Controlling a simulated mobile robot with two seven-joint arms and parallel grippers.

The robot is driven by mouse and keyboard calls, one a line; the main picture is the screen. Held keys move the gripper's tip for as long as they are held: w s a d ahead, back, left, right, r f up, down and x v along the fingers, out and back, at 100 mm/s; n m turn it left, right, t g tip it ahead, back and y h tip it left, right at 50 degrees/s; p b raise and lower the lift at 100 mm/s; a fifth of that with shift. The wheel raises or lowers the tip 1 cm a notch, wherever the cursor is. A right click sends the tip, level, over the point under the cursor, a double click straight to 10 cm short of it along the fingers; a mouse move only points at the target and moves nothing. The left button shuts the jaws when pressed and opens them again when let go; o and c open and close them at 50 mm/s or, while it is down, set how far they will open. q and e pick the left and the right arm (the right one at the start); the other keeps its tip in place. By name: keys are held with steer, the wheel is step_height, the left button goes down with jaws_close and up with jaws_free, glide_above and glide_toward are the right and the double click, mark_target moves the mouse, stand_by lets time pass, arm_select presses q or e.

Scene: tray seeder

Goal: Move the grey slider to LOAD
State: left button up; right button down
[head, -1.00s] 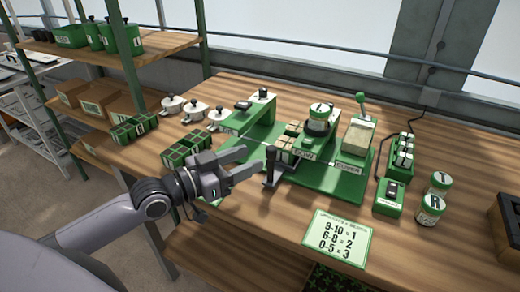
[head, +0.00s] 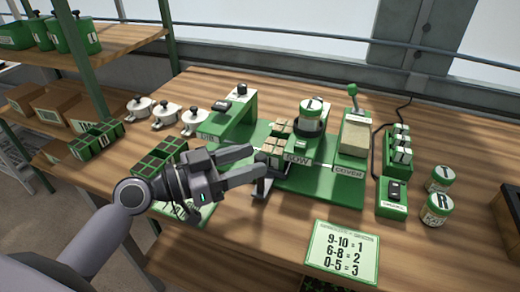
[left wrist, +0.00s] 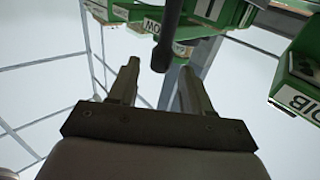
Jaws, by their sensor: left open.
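The grey slider (head: 262,188) shows as a dark upright handle at the front left edge of the green tray seeder (head: 325,183), below the SOW label. My left gripper (head: 261,163) is open, with its fingers pointing right and their tips at the upper part of the handle, which they partly hide. In the left wrist view the dark handle (left wrist: 166,45) hangs in front of the open fingers, roughly in line with the gap between them. I cannot tell whether they touch it. No LOAD mark is readable. My right gripper is not in view.
The seeder's DIB, SOW and COVER stations stand behind and right of the gripper. Green cell trays (head: 160,158) and white lidded pots (head: 165,113) lie to the left. A number card (head: 343,248) lies in front; two labelled jars (head: 437,207) stand right.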

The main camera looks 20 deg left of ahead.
mark_target(261, 156)
arm_select(q)
steer(key=shift+p+x, duration=0.4)
steer(key=shift+x, duration=1.25)
jaws_close()
steer(key=shift+w+a+f+b, duration=0.1)
steer(key=shift+a+f+b, duration=0.1)
steer(key=shift+a+b, duration=0.25)
steer(key=a+b, duration=0.3)
steer(key=shift+r, duration=0.2)
